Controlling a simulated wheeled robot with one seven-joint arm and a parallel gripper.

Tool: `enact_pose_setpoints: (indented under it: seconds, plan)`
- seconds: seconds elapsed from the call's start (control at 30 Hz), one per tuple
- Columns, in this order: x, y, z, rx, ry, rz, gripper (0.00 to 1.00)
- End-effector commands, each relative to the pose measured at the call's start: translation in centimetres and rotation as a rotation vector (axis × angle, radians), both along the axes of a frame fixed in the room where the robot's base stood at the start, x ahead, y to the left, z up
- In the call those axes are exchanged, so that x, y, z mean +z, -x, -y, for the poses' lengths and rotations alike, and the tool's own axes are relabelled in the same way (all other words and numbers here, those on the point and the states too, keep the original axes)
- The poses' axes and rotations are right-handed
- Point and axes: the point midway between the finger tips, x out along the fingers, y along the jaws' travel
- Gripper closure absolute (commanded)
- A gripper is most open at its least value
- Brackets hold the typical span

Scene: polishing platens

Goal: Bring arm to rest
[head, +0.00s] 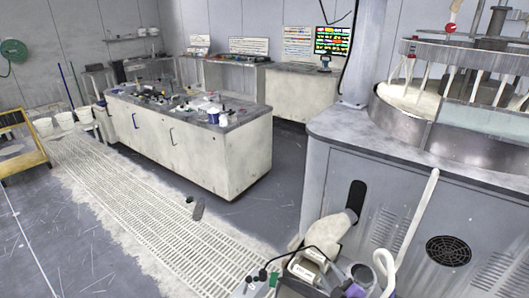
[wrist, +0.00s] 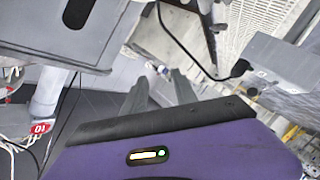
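In the wrist view my gripper (wrist: 161,80) points away past the purple wrist body, and its two grey fingers stand apart. I see nothing held between them. In the head view my pale arm is folded low at the bottom centre, in front of the grey polishing machine (head: 345,160). The gripper's fingers cannot be made out clearly there.
A white workbench (head: 225,160) with cluttered small items stands centre left. A pale floor grating (head: 130,205) runs beside it. A yellow-framed cart (head: 22,160) and white buckets (head: 65,120) are at the left. The floor left of the grating is open.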

Motion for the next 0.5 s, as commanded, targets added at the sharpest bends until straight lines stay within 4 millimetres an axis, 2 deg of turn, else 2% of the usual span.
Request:
enact_pose_setpoints:
  seconds: [0.03,0.2,0.37,0.5]
  plan:
    - [0.8,1.2,-1.5,-0.017,-0.061,0.023,0.66]
    - [3.5,5.9,-4.7,-0.086,-0.265,0.083,0.66]
    - [5.9,11.7,-6.1,-0.151,-0.430,0.113,0.66]
    - [7.9,17.3,-6.4,-0.205,-0.551,0.124,0.66]
